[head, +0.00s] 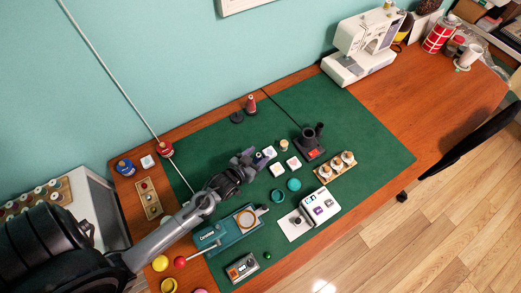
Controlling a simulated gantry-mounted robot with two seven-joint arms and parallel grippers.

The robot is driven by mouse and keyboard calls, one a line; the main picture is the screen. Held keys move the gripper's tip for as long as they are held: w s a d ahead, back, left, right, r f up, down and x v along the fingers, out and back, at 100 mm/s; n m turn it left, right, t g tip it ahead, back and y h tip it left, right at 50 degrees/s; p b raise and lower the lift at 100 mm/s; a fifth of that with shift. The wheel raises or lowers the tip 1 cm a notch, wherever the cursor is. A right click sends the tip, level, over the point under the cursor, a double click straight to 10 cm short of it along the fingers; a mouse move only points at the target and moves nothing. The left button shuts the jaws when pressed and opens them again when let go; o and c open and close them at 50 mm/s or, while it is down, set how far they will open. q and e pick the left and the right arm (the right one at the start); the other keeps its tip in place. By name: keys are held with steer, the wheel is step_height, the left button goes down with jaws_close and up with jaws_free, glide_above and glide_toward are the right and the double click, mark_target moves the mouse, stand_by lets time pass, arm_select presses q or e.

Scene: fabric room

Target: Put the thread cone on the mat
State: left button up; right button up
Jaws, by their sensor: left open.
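A small red cone-shaped thing (251,104), which looks like the thread cone, stands upright at the back edge of the large green mat (375,140). I cannot tell whether its base is fully on the mat. A dark round disc (237,117) lies just left of it. My left gripper (259,157) is open over the middle of the mat, in front of the cone and apart from it. It is close to small white blocks. My right gripper is not in view.
White blocks (277,169), a black stand (309,145), a spool rack (336,167), a teal device (229,230) and a white device (319,206) crowd the mat. A sewing machine (362,48) stands at the back right. The mat's right part is clear.

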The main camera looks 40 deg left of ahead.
arm_select(q)
steer(key=s+d+r+m+g+p, duration=0.1)
steer(key=s+d+r+g+p, duration=0.1)
steer(key=s+r, duration=0.3)
steer(key=s+d+r+m+g+p, duration=0.1)
steer(key=s+d+r+g+p, duration=0.1)
steer(key=s, duration=0.6)
steer(key=s+d+r+g+h+p, duration=0.1)
steer(key=s+d+r+g+p, duration=0.1)
steer(key=s+r+g, duration=0.3)
step_height(320, 180, up, 3)
steer(key=shift+s+d+f+m+g, duration=0.1)
steer(key=shift+s+d+m+g, duration=0.3)
steer(key=shift+s+d, duration=0.5)
